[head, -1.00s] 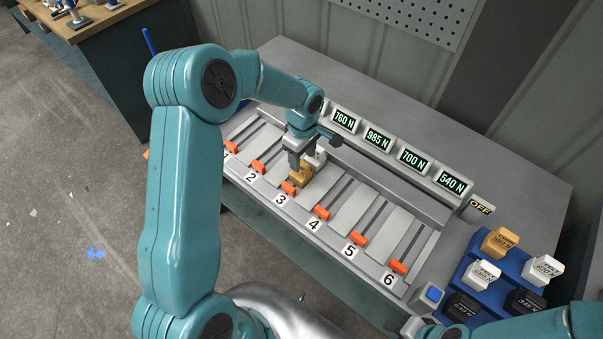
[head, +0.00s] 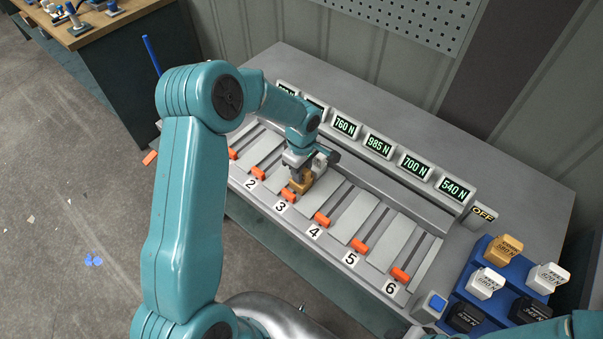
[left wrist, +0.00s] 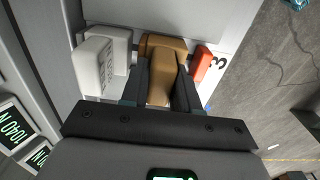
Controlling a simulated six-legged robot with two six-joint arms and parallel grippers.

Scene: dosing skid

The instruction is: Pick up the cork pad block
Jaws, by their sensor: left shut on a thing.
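A tan, cork-coloured block (head: 304,184) sits in the lane marked 3 of the grey skid, behind an orange tab. My left gripper (head: 298,176) is down over it. In the left wrist view, the two dark fingers (left wrist: 163,88) grip the block (left wrist: 163,46) from both sides. It appears to be still down at the lane. A white block (left wrist: 97,64) stands close beside it, on the side towards the displays. My right gripper is out of the picture.
Green-lit force displays (head: 379,144) line the back of the skid. Orange tabs (head: 322,219) mark the lanes; lanes 4 to 6 look clear of blocks. A blue rack (head: 479,292) at right holds tan, white and black blocks. A blue button (head: 436,302) is near it.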

